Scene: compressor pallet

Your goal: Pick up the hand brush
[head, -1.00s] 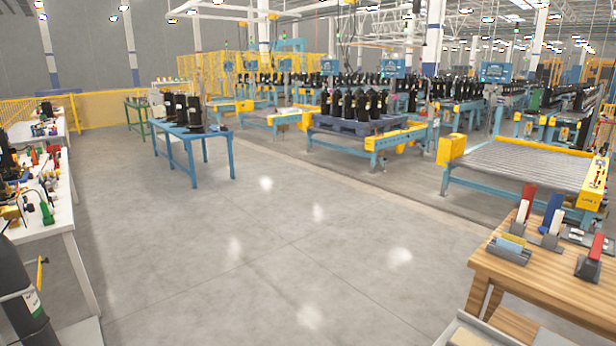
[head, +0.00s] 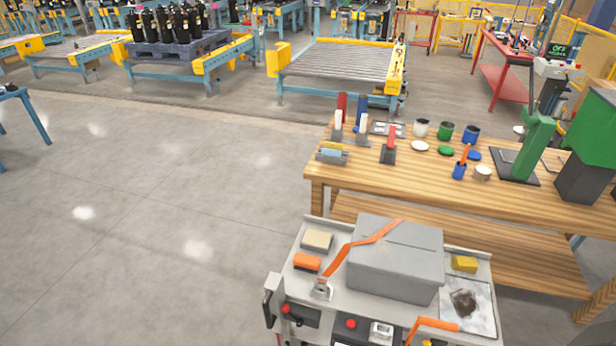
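I cannot tell for sure which object is the hand brush. On the wooden table, a red-handled tool with a dark grey base (head: 389,150) stands near the front left. A low grey piece with blue and yellow parts (head: 332,154) lies at the table's left front corner. Red, blue and white upright tools (head: 350,120) stand behind them. On the grey cart top in front, a small orange block (head: 307,262) lies beside a tan block (head: 317,240). Neither of my grippers shows in the head view.
Floor at left is clear.

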